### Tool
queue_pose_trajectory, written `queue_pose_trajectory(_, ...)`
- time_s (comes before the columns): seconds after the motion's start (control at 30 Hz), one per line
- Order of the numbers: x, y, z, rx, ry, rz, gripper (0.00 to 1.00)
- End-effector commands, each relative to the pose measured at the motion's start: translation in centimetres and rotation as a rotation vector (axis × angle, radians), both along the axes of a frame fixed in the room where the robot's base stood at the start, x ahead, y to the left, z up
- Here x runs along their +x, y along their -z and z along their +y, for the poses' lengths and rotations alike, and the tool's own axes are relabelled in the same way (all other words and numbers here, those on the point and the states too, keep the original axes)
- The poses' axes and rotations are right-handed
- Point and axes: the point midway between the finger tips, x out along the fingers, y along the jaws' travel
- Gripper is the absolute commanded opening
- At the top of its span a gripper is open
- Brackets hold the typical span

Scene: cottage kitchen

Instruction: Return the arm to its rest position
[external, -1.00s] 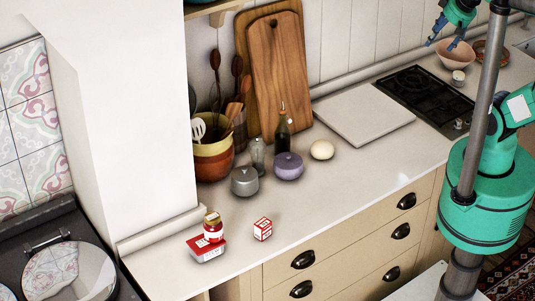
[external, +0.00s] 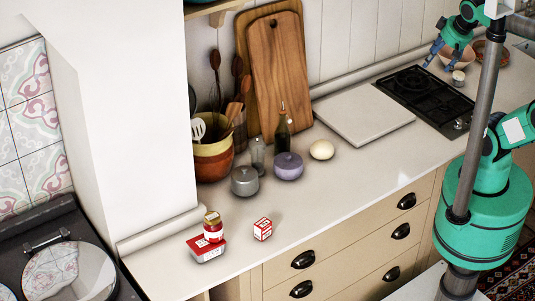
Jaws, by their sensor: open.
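My gripper (external: 441,61) is at the top right of the external view, at the far end of the counter. Its fingers are apart and nothing shows between them. It is in front of the pinkish bowl (external: 462,57) in the picture and hides part of it. A small pale cup-like item (external: 458,77) is just below the right finger; I cannot tell whether they touch. My arm is partly hidden by a grey pole, and part of it is cut off by the picture edge.
A black hob (external: 425,92) lies beside and below my gripper, with a white board (external: 365,112) to its left. A brown dish (external: 490,54) stands at the far right. Pots, a bottle (external: 283,130), a red tin (external: 207,248), a jar (external: 213,227) and a red box (external: 263,229) stand farther left.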

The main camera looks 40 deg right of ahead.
Motion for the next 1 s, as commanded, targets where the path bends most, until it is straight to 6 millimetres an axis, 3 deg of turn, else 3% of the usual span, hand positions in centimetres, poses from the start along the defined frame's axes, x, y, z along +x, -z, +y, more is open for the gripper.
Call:
queue_pose_trajectory(0.03,0.0,1.8,0.0,0.0,0.0,0.0,0.65)
queue_pose_trajectory(0.1,0.0,3.1,0.0,0.0,0.0,0.0,0.65)
queue_pose_trajectory(0.43,0.0,8.3,0.0,0.0,0.0,0.0,0.65)
queue_pose_trajectory(0.63,0.0,9.5,0.0,0.0,0.0,0.0,0.65)
queue_pose_trajectory(1.0,0.0,9.4,0.0,0.0,0.0,-0.001,0.65)
